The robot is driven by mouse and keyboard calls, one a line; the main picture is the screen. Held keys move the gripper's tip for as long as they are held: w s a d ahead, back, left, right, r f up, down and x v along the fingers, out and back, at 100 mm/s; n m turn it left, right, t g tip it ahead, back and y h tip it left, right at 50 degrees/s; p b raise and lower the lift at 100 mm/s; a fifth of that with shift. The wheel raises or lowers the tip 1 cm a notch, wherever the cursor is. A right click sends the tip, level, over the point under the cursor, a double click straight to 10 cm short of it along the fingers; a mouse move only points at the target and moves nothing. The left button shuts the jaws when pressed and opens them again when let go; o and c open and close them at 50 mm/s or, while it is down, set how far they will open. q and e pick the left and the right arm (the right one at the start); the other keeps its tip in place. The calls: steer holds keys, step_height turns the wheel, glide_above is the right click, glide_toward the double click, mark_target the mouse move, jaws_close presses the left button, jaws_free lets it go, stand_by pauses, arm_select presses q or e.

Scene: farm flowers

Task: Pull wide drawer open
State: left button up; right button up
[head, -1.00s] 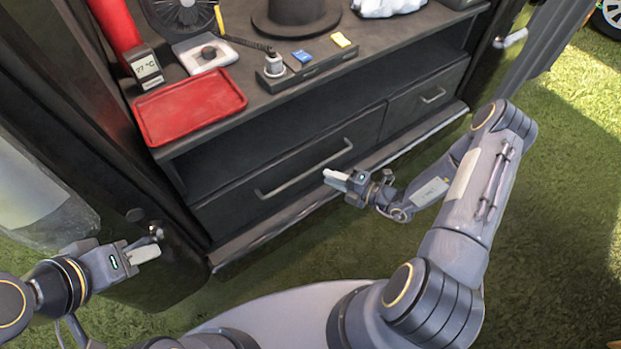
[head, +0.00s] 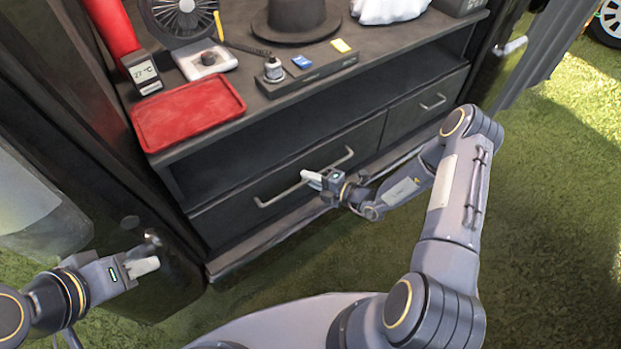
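The wide drawer (head: 240,212) is the left, longer drawer in the dark cabinet. It looks shut, with its front in line with the cabinet. Its long grey bar handle (head: 278,195) runs across the front. My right gripper (head: 313,179) is at the handle, near the middle of the bar, and its fingers overlap the bar in the picture. I cannot tell whether the fingers touch or enclose the bar, or whether they are apart. My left gripper (head: 146,267) is off to the lower left, away from the drawer, and its finger gap is not clear.
A narrower drawer (head: 420,108) with its own handle is to the right. An open shelf gap lies above the drawers. On top are a red tray (head: 188,113), a black hat (head: 296,20) and a fan (head: 181,18). Grass (head: 540,220) lies in front.

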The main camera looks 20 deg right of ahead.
jaws_close()
